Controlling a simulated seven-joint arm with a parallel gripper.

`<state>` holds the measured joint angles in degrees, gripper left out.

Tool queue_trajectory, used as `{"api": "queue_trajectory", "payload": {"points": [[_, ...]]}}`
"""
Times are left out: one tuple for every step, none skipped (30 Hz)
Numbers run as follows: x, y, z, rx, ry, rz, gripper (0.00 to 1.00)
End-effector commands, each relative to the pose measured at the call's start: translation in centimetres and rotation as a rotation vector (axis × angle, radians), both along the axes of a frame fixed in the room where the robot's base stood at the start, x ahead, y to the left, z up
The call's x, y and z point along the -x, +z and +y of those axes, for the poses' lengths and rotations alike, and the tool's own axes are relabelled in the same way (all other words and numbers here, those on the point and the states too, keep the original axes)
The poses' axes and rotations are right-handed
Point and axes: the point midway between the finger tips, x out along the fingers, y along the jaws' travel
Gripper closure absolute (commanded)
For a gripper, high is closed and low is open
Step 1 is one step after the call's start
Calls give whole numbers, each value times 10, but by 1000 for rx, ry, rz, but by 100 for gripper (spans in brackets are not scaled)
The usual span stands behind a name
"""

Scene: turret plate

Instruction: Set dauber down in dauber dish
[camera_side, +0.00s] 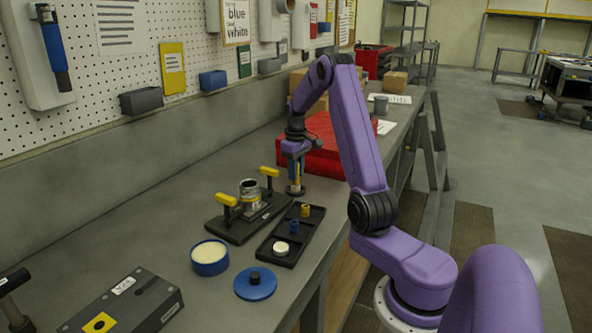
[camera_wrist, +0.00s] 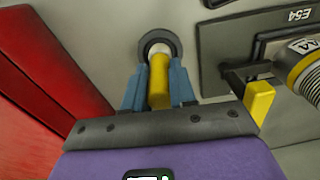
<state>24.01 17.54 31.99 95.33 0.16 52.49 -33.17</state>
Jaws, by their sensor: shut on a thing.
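My gripper (camera_side: 296,165) is shut on the yellow handle of the dauber (camera_wrist: 158,82), which hangs between its two blue fingers (camera_wrist: 159,90). The dauber (camera_side: 296,172) points down in the side view. A small dark round dish (camera_side: 296,191), likely the dauber dish, stands on the bench right under it. In the wrist view the dish (camera_wrist: 160,31) shows as a dark ring around the dauber's pale lower end. The dauber's tip is over or inside the ring; I cannot tell whether it touches the bottom.
A red case (camera_side: 325,140) stands close behind the gripper. A dark fixture (camera_side: 225,228) with yellow clamps holds a metal cylinder (camera_side: 250,193). A black tray (camera_side: 266,248) with small parts, a blue tin (camera_side: 210,262) and a blue lid (camera_side: 256,286) lie nearer.

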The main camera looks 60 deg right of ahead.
Motion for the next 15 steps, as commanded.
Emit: {"api": "queue_trajectory", "payload": {"points": [[0,-1,0,0,0,0,100],[0,-1,0,0,0,0,100],[0,-2,0,0,0,0,100],[0,-2,0,0,0,0,100],[0,-2,0,0,0,0,100],[0,-2,0,0,0,0,100],[0,-2,0,0,0,0,100],[0,-2,0,0,0,0,100],[0,-2,0,0,0,0,68],[0,-2,0,0,0,0,58],[0,-2,0,0,0,0,48],[0,-2,0,0,0,0,45],[0,-2,0,0,0,0,45],[0,-2,0,0,0,0,45],[0,-2,0,0,0,0,45]]}}
